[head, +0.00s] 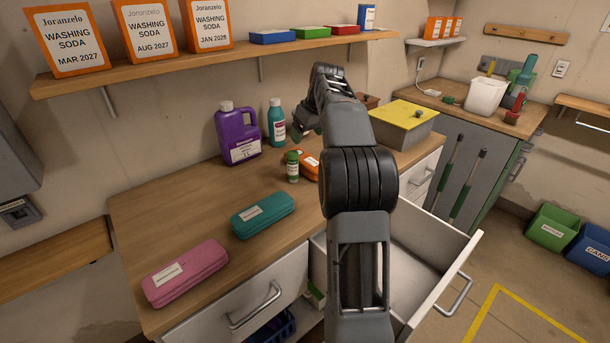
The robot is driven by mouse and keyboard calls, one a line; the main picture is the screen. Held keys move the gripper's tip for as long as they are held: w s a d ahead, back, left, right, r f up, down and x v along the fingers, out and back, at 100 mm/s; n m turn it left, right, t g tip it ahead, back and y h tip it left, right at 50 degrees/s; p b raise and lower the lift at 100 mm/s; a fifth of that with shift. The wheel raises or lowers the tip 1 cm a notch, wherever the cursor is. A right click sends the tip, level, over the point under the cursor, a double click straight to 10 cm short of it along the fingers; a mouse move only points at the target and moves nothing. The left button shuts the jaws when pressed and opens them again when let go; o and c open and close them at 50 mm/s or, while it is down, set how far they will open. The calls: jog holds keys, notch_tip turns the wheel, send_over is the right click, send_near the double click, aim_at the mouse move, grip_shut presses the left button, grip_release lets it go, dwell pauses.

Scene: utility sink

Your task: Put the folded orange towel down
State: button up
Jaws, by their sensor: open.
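The folded orange towel (311,168) lies on the wooden counter, towards its back, with a white label on top. A small green-capped jar stands in front of its left part, and my arm hides its right part. My gripper (303,131) points down and left, above and behind the towel in the head view. It is open, and nothing shows in it. The fingertips are small and dark here, and their exact distance from the towel cannot be told.
A folded teal towel (263,215) and a folded pink towel (185,272) lie nearer. The jar (292,166), purple jug (238,135) and teal bottle (276,122) stand close by. A yellow-lidded box (405,125) is right. An open drawer (425,265) juts out below.

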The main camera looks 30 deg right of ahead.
aim_at(306, 158)
jog(key=w+d+f, duration=0.1)
jog(key=f, duration=0.2)
jog(key=w+d+f+b, duration=0.1)
jog(key=f, duration=0.2)
jog(key=w+d+f+b, duration=0.1)
jog(key=f, duration=0.1)
jog(key=shift+w+d+f, duration=0.25)
jog(key=shift+w+f, duration=0.15)
jog(key=shift+b+x, duration=0.5)
jog(key=shift+x, duration=2.8)
jog(key=shift+w+r, duration=0.1)
jog(key=shift+w, duration=0.05)
jog(key=c, duration=0.7)
jog(key=shift+r, duration=0.1)
notch_tip(306, 158, up, 18)
jog(key=p, duration=0.8)
jog(key=shift+d, duration=0.15)
